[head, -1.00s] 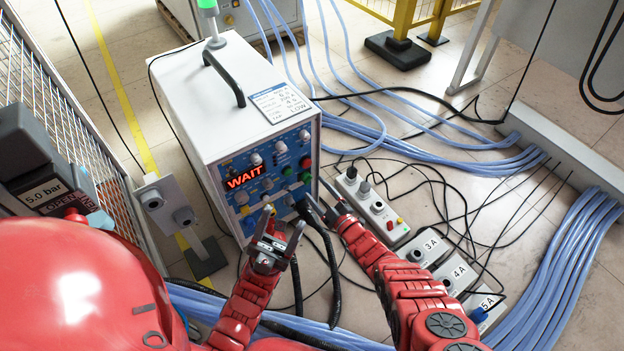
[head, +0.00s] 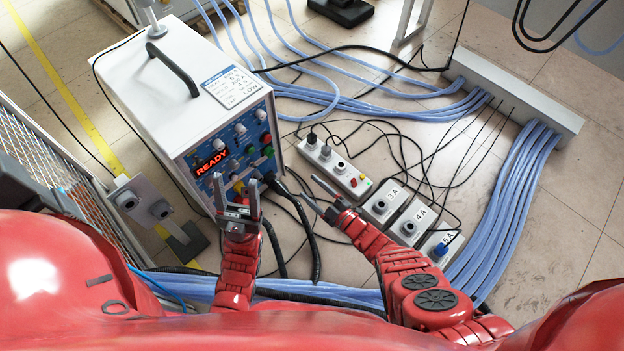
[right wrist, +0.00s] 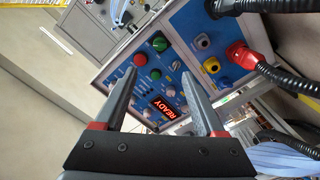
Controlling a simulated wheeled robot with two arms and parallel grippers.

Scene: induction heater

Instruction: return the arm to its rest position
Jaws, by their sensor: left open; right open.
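The white induction heater (head: 165,100) stands at the left centre in the head view, with a blue control panel (head: 245,137). Its red display (head: 212,160) reads READY, and the display also shows in the right wrist view (right wrist: 168,106). My left gripper (head: 235,180) is open and empty in front of the panel's lower part. My right gripper (head: 306,186) is open and empty, right of the panel and apart from it, pointing up and left. In the right wrist view its two fingers (right wrist: 162,70) are spread with the panel beyond them.
A socket strip (head: 335,168) and boxes marked 3A (head: 381,203), 4A (head: 409,222) and 5A (head: 440,248) lie on the floor right of my right gripper. Blue hoses (head: 520,200) and black cables cross the floor. A mesh fence (head: 55,165) stands at left.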

